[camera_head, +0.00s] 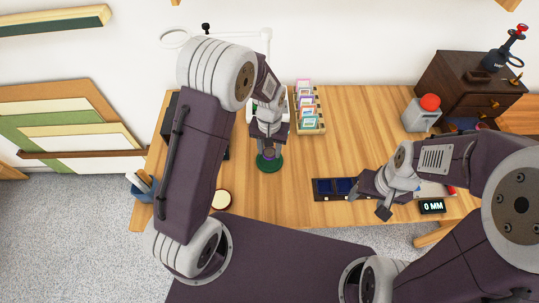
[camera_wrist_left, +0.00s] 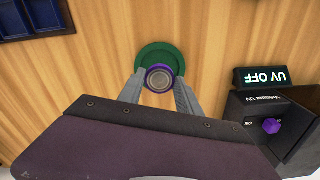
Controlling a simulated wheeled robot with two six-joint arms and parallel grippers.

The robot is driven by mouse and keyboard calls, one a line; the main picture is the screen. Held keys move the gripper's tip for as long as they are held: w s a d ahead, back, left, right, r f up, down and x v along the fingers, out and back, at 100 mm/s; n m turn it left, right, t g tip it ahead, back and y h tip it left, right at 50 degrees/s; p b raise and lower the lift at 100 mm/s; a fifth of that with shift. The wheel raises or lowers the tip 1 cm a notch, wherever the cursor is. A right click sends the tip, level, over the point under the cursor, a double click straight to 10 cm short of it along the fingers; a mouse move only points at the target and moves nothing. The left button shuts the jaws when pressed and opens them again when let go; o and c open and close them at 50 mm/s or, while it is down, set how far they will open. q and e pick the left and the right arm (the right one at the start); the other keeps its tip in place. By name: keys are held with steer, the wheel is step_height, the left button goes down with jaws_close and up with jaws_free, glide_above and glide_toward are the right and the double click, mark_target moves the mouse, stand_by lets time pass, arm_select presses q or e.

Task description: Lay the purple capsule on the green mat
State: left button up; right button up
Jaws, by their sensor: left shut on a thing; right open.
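The purple capsule (camera_wrist_left: 159,78) shows in the left wrist view as a round purple rim with a pale grey centre. My left gripper (camera_wrist_left: 160,88) is shut on it, one finger on each side. The round green mat (camera_wrist_left: 152,50) lies on the wooden table behind the capsule in that view. In the head view my left gripper (camera_head: 268,147) points down over the green mat (camera_head: 268,166), whose front part shows. I cannot tell whether the capsule touches the mat. My right gripper (camera_head: 384,200) is open and empty at the right, beside a dark blue tray.
The dark blue tray (camera_head: 325,189) lies right of the mat. A card rack (camera_head: 309,121) stands behind. A black "UV OFF" box (camera_wrist_left: 262,78) is near the left gripper. A round pale disc (camera_head: 221,200) lies front left. The table between mat and tray is clear.

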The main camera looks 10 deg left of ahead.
mark_target(270, 152)
arm_select(q)
step_height(270, 152, down, 4)
steer(key=shift+r, duration=0.1)
steer(key=o, duration=1.4)
steer(key=shift+c, duration=0.2)
